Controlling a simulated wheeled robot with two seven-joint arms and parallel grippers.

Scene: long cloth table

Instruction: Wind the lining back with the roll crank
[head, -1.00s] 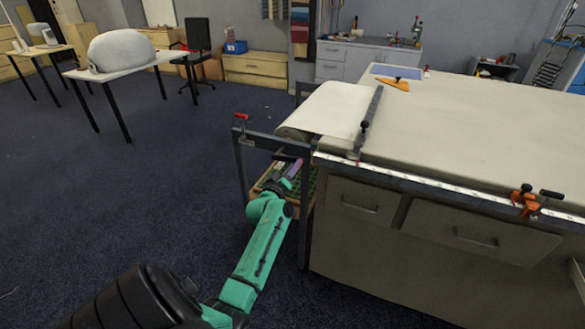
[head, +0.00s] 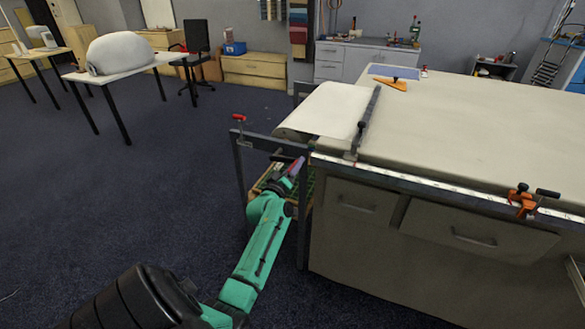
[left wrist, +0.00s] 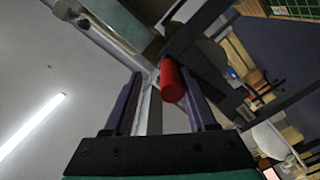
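The white lining roll (head: 322,112) lies in a dark frame at the table's left end, its sheet reaching to the table edge. My left gripper (head: 298,163) is low beside the frame, under the roll's near end. In the left wrist view my left gripper (left wrist: 160,92) has its two purple fingers apart. A red cylindrical handle (left wrist: 172,82) shows between them, nearer the right finger; whether it touches is unclear. It looks like the crank's grip, though the crank is mostly hidden in the head view. My right gripper is not in view.
A red-tipped fitting (head: 239,117) stands on the frame's outer end. The cloth table (head: 470,130) has a metal rail and an orange clamp (head: 524,200) along its near edge. A crate (head: 262,180) sits below the roll. The floor at left is open.

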